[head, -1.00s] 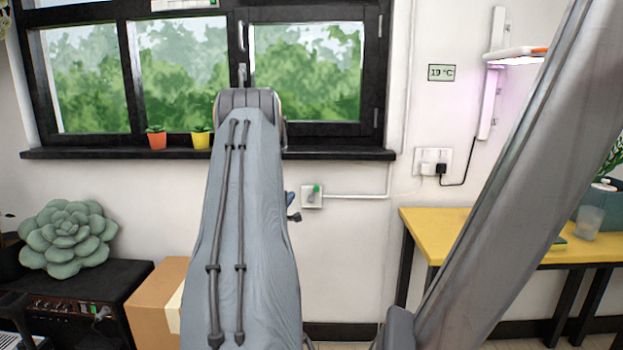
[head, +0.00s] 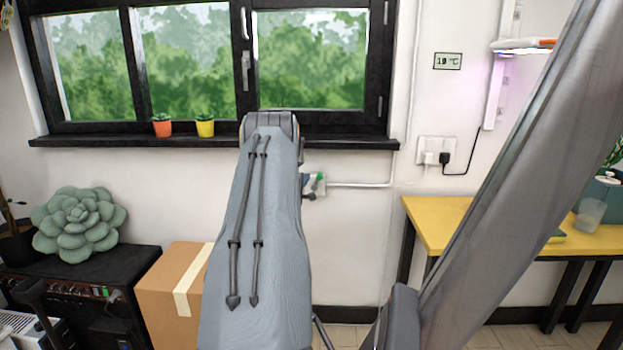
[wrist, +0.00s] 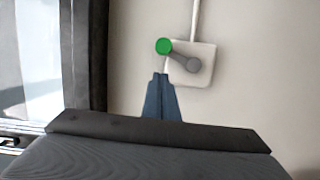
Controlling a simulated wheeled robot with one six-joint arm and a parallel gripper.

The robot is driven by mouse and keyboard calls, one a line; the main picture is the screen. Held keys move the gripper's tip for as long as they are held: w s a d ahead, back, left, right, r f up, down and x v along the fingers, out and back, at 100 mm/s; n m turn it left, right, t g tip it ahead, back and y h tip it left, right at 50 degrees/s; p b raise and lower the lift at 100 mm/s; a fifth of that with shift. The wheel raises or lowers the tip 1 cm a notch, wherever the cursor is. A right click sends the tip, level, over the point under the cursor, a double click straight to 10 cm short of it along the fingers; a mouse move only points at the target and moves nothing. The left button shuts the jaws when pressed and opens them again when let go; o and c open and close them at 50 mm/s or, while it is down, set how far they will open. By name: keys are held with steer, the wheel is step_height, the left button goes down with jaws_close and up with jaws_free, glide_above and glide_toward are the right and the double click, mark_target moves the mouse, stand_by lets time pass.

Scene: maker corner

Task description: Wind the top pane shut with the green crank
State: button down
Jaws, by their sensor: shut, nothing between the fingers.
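The green crank shows in the wrist view as a green knob (wrist: 163,46) on a short grey arm, fixed to a white wall box (wrist: 205,52). In the head view its green knob (head: 320,177) sits below the window sill, just right of my arm, which partly hides the box. My gripper (wrist: 161,77) has its blue fingers shut and empty, with the tips just below the knob in the wrist view. I cannot tell whether they touch it. The window (head: 200,70) fills the upper left of the head view; its top pane is cut off there.
An orange pot (head: 162,129) and a yellow pot (head: 205,128) stand on the sill (head: 100,141). A cardboard box (head: 165,290) and black amplifier (head: 130,262) stand lower left. A yellow table (head: 430,222) stands right. Bare wall surrounds the crank.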

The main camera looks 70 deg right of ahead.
steer(key=shift+s+d, duration=0.25)
steer(key=shift+s, duration=0.8)
steer(key=shift+s, duration=0.1)
steer(key=shift+s+d+b, duration=0.25)
steer(key=shift+s+b, duration=0.05)
steer(key=shift+s, duration=0.45)
steer(key=shift+r, duration=0.1)
